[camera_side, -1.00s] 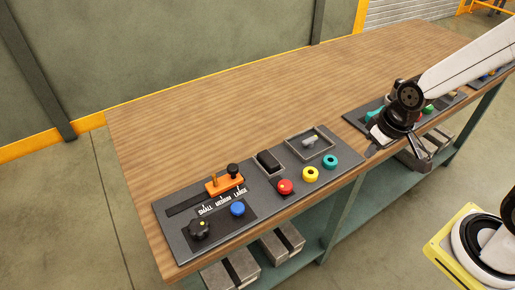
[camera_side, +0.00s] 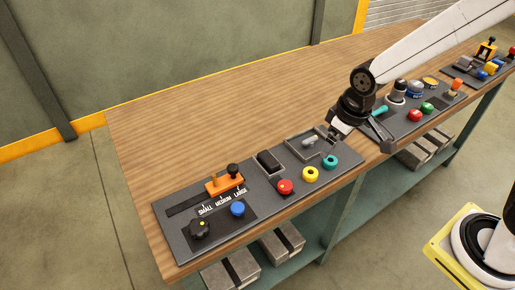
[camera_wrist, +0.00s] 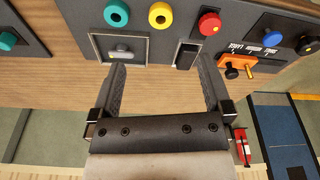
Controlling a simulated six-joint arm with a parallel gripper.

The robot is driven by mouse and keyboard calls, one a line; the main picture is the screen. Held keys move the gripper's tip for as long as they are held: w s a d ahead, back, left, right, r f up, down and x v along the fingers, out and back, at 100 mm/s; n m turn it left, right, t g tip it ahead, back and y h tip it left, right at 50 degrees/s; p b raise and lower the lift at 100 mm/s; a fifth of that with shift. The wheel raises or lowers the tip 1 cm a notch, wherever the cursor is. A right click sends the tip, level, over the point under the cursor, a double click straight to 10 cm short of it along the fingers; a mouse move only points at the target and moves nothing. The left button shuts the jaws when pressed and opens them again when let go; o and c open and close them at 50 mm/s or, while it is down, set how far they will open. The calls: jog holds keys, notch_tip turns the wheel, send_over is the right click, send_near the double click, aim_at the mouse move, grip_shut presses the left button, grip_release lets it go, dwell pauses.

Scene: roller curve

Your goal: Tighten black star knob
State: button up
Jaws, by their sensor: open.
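A black knob (camera_side: 233,170) stands on an orange slider block (camera_side: 225,184) beside a SMALL, MEDIUM, LARGE scale on the near panel (camera_side: 178,242). A second, wider black knob (camera_side: 199,229) with a yellow dot sits at that panel's front left corner. I cannot tell for certain which is the star knob. In the wrist view the slider's knob (camera_wrist: 232,73) and the dotted knob (camera_wrist: 308,45) are at the right. My gripper (camera_side: 360,140) is open and empty, at the right end of the near panel, well away from both knobs; its spread fingers (camera_wrist: 160,63) show in the wrist view.
The near panel also carries a blue button (camera_side: 237,208), a red button (camera_side: 285,187), a yellow ring button (camera_side: 310,174), a teal one (camera_side: 330,161), a black rocker (camera_side: 269,161) and a recessed latch (camera_side: 309,142). More panels lie right. The wooden bench top (camera_side: 220,110) behind is clear.

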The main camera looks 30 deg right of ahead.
jog(key=w+a+n, duration=0.3)
jog(key=w+a, duration=0.2)
jog(key=a, duration=0.3)
jog(key=n+g, duration=0.2)
jog(key=n, duration=0.6)
send_over(196, 226)
notch_tip(196, 226, down, 4)
jog(key=shift+a+f, duration=0.1)
jog(key=shift+f, duration=3.85)
jog(key=shift+c, duration=0.2)
jog(key=c, duration=1.2)
